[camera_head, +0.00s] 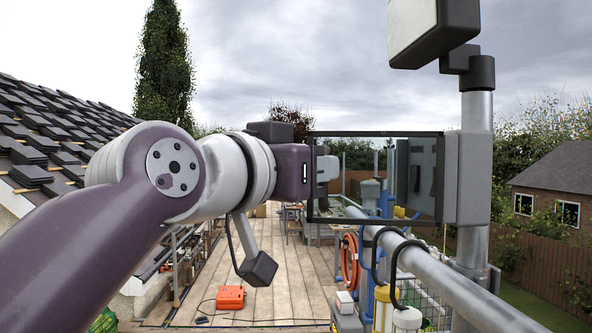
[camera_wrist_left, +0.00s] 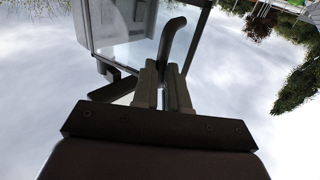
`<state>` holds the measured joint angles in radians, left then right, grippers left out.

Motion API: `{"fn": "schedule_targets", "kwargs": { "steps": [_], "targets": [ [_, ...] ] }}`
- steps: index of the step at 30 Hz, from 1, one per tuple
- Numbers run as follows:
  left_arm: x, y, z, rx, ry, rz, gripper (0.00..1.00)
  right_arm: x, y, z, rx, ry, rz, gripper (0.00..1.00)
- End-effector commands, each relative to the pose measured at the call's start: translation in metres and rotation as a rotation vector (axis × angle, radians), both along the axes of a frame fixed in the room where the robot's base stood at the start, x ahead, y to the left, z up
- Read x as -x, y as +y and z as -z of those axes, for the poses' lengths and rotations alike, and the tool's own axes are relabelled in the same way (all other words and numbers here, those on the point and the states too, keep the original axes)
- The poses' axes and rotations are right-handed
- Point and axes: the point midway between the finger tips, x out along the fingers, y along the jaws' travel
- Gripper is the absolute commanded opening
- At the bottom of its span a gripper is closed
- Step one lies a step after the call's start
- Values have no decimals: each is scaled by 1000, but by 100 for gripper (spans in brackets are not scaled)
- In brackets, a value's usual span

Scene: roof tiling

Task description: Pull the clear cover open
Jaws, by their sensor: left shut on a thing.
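The clear cover (camera_head: 352,140) is a see-through pane in a thin dark frame. It reaches left from a grey box (camera_head: 467,178) on a metal pole, and the scaffold shows through it. My left gripper (camera_head: 322,168) is at the cover's left side, shut on its handle. In the left wrist view, the dark curved handle (camera_wrist_left: 174,38) runs down between the two fingers of my left gripper (camera_wrist_left: 164,85), with the pane and the grey box (camera_wrist_left: 134,18) beyond. The exact contact is partly hidden. My right gripper is out of view.
A second box (camera_head: 430,25) sits higher on the pole (camera_head: 477,115). A scaffold rail (camera_head: 460,290) with hoses runs below the cover. An orange case (camera_head: 230,297) lies on the plank deck (camera_head: 275,270). The tiled roof (camera_head: 45,130) is at left.

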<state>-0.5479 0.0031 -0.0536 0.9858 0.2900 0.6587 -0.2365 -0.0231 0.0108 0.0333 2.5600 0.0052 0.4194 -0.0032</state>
Motion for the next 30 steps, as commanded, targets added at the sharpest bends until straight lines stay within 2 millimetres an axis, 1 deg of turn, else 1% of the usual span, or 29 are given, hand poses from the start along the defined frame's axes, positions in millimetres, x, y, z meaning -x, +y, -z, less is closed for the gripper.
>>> {"fn": "schedule_targets", "kwargs": {
  "steps": [3, 9, 25, 26, 27, 28, 30],
  "targets": [
    [6, -3, 0, 1, -2, 17, 0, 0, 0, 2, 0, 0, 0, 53],
    [12, -5, -1, 2, -2, 25, 0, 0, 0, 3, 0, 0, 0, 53],
    [14, -5, -4, 6, -7, 27, 0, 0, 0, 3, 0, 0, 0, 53],
    [14, -5, -4, 7, -8, 27, 16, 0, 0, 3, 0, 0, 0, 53],
    [14, -5, -4, 7, -8, 27, 29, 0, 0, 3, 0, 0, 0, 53],
    [14, -5, -4, 7, -8, 26, 37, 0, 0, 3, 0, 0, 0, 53],
    [14, -5, -4, 7, -8, 26, 37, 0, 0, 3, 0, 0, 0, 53]
  ]
}}
